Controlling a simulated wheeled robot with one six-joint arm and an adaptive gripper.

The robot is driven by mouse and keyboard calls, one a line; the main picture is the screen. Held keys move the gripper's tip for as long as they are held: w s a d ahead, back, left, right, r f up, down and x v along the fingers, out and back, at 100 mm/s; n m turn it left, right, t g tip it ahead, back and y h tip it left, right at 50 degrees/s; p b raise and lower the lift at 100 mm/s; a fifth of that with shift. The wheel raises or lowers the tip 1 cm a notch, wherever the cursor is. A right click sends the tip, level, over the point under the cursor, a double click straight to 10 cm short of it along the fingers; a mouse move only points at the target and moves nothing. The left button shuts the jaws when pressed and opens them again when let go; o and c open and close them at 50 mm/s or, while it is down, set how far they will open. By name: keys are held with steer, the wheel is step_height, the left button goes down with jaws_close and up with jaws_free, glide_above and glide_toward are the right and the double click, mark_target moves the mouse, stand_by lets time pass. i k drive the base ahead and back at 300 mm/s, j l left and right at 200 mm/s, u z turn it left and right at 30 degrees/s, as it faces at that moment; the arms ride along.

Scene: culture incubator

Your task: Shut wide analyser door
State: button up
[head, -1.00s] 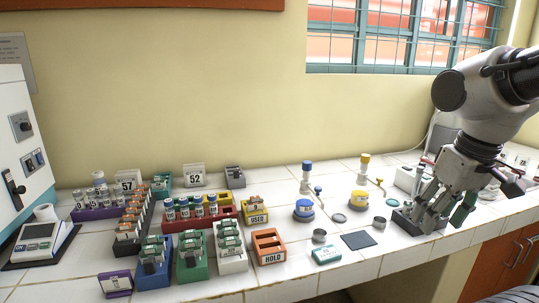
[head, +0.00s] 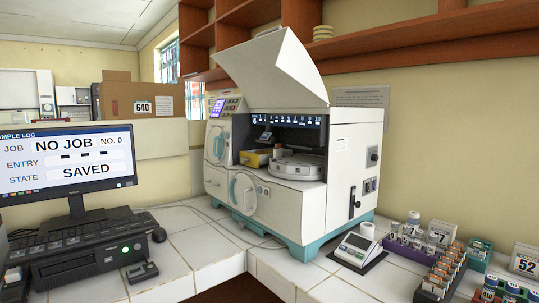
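The wide analyser (head: 285,205) stands on the tiled counter in the middle of the head view, white with a teal base. Its wide door (head: 275,65) is a white panel raised and tilted up over the front opening. Inside the open chamber are a round white carousel (head: 298,168) and a yellow tray (head: 257,157). A smaller round door with a handle (head: 243,193) on the lower front looks shut. My gripper is not in view.
A monitor (head: 65,165) reading NO JOB and SAVED stands at the left. A small scale (head: 357,248) sits right of the analyser, near racks of vials (head: 440,270). Wooden shelves (head: 420,40) hang above, close to the raised door. A box (head: 143,99) stands behind.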

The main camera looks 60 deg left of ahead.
mark_target(273, 69)
steer(key=u, duration=1.95)
steer(key=i+u, duration=0.15)
steer(key=i+l, duration=0.05)
steer(key=i, duration=0.05)
